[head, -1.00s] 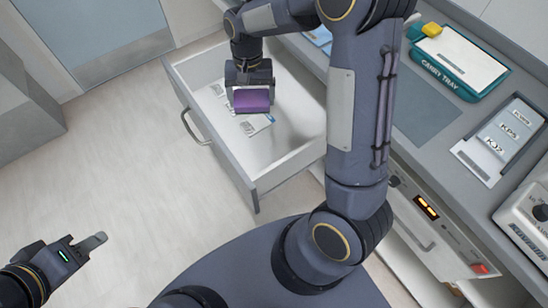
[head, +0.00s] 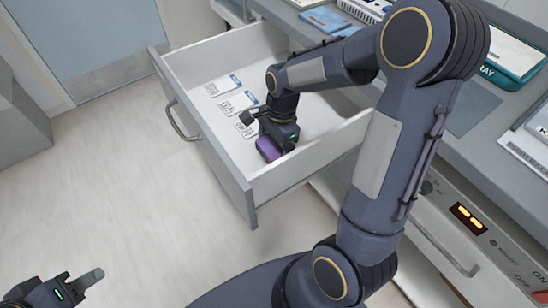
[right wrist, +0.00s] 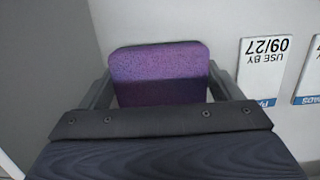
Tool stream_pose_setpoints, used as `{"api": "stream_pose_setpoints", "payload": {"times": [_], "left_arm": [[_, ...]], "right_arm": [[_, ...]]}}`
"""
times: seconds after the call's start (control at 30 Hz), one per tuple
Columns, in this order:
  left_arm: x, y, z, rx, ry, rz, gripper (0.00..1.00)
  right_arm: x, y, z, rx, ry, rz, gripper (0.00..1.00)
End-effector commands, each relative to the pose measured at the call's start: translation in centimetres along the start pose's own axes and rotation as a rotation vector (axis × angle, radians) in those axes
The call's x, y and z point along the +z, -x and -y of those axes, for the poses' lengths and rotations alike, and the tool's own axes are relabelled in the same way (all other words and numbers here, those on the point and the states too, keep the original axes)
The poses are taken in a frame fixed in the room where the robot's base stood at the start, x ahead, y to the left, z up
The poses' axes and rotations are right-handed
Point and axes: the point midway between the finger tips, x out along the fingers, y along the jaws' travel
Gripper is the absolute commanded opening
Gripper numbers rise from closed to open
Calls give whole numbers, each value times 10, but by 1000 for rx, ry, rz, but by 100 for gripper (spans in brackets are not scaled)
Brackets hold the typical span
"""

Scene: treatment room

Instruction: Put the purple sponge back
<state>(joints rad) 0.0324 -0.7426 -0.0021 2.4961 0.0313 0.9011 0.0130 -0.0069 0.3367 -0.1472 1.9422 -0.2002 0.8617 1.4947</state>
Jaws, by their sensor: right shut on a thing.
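The purple sponge (head: 268,149) is inside the open white drawer (head: 203,132), near its front right corner. My right gripper (head: 272,143) is shut on it, and the right wrist view shows the sponge (right wrist: 160,75) between the two fingers (right wrist: 160,92). I cannot tell whether the sponge touches the drawer floor. My left gripper (head: 88,284) is at the lower left over the floor, away from the drawer; its fingers overlap from this angle.
The drawer walls stand close around the gripper. A teal tray (head: 512,62) is on the counter (head: 470,135).

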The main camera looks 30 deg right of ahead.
Motion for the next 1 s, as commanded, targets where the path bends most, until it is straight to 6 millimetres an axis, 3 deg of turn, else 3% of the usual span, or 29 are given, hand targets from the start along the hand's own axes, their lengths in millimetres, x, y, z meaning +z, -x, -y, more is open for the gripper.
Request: {"api": "stream_pose_setpoints", "payload": {"times": [0.33,0.73,0.77,0.8,0.87,1.0], "left_arm": [[5,-9,4,0,0,0,36],[6,-11,5,0,0,0,36],[5,-10,5,0,0,0,36],[5,-10,4,0,0,0,36],[5,-10,4,0,0,0,36],[5,-10,4,0,0,0,36]], "right_arm": [[-6,-40,0,2,1,0,67],[-7,-45,0,0,2,0,67],[-7,-44,0,0,2,0,89],[-7,-43,0,0,2,0,94],[-7,-43,0,0,2,0,100],[-7,-43,0,0,2,0,100]]}}
